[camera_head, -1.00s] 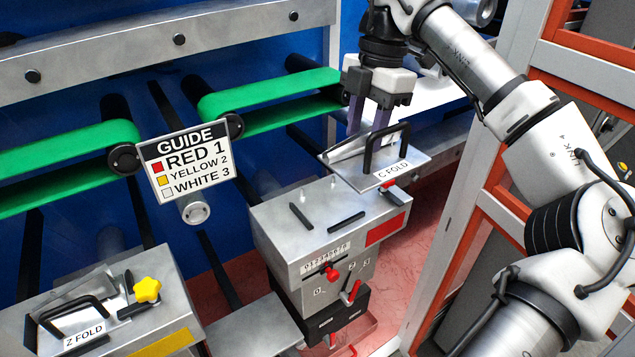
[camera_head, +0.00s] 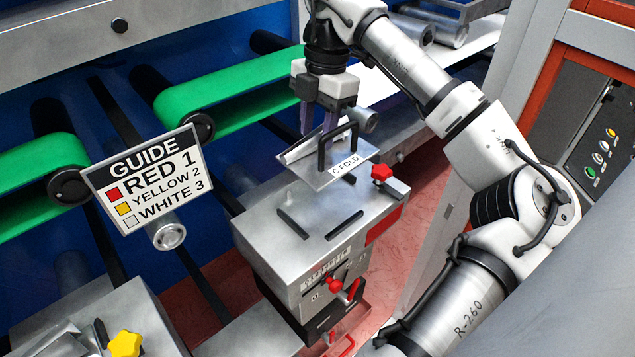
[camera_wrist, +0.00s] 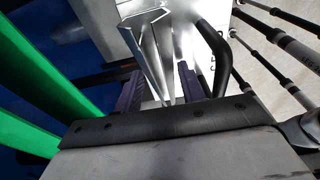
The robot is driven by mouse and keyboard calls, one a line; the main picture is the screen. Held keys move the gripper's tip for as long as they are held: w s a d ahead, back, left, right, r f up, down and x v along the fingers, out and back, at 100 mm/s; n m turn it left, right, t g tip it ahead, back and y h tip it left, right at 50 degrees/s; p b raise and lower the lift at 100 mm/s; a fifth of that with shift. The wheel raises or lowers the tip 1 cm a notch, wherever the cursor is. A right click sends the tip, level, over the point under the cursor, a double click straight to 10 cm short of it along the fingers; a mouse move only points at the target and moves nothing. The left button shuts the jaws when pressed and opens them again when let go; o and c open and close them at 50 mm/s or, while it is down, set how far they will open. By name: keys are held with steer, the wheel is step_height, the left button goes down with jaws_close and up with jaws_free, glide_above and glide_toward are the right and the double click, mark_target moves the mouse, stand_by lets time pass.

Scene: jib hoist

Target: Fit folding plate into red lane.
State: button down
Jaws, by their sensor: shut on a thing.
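The folding plate (camera_head: 318,172), a metal plate labelled C FOLD with a black handle (camera_head: 338,148), hangs above the red lane block in the head view. My gripper (camera_head: 320,122) is shut on it from above; the exact grip spot is partly hidden. The wrist view shows the plate's bent metal fins (camera_wrist: 150,45) between my fingers. The red lane block (camera_head: 305,225) has a grey top with two dark slots, a red patch at its right side and a red star knob (camera_head: 381,172) at its back right corner. The plate looks apart from the block's top.
The guide sign (camera_head: 146,180) reads RED 1, YELLOW 2, WHITE 3. Green belts (camera_head: 230,82) run behind. A second block (camera_head: 150,315) with a yellow star knob (camera_head: 125,344) stands at lower left. A control panel (camera_head: 590,140) is at right.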

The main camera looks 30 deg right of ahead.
step_height(320, 180, down, 12)
steer(key=b, duration=0.6)
steer(key=shift+f, duration=0.2)
steer(key=shift+f+b, duration=0.15)
steer(key=shift+b, duration=0.2)
steer(key=c, duration=0.9)
jaws_free()
steer(key=shift+o, duration=0.2)
steer(key=r, duration=0.4)
steer(key=d+r+b, duration=0.1)
steer(key=r, duration=0.7)
steer(key=shift+w+d, duration=0.2)
steer(key=shift+d, duration=0.15)
